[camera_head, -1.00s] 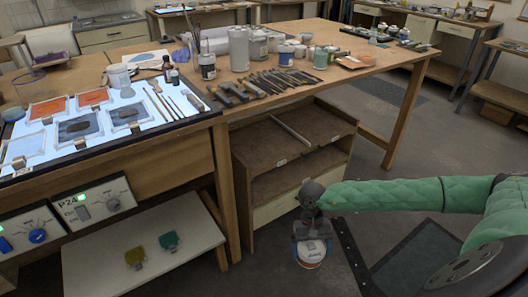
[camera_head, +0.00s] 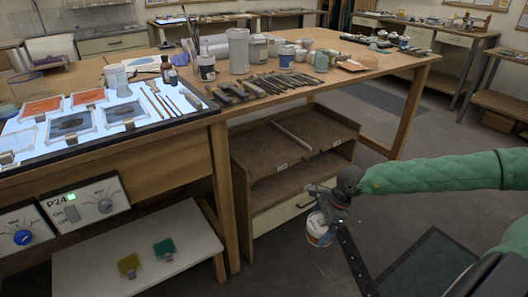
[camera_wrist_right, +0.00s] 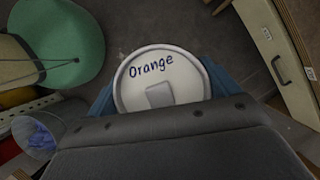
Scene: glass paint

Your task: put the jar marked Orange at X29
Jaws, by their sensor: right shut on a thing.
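The jar marked Orange (camera_wrist_right: 180,66) has a white lid with dark handwriting, seen from above in the right wrist view. In the head view the jar (camera_head: 319,229) hangs low in front of the cabinet, white with an orange band near its base and slightly tilted. My right gripper (camera_head: 328,207) is shut on it; its blue fingers flank the lid in the wrist view. My left gripper is not in view. I cannot make out a mark X29 in either view.
An open wooden cabinet (camera_head: 268,147) with shelves and a drawer stands behind the jar. The workbench (camera_head: 380,68) above carries jars, bottles and several tools. A lit panel (camera_head: 150,112) with glass pieces is at left. A low white shelf (camera_head: 200,238) holds two coloured samples.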

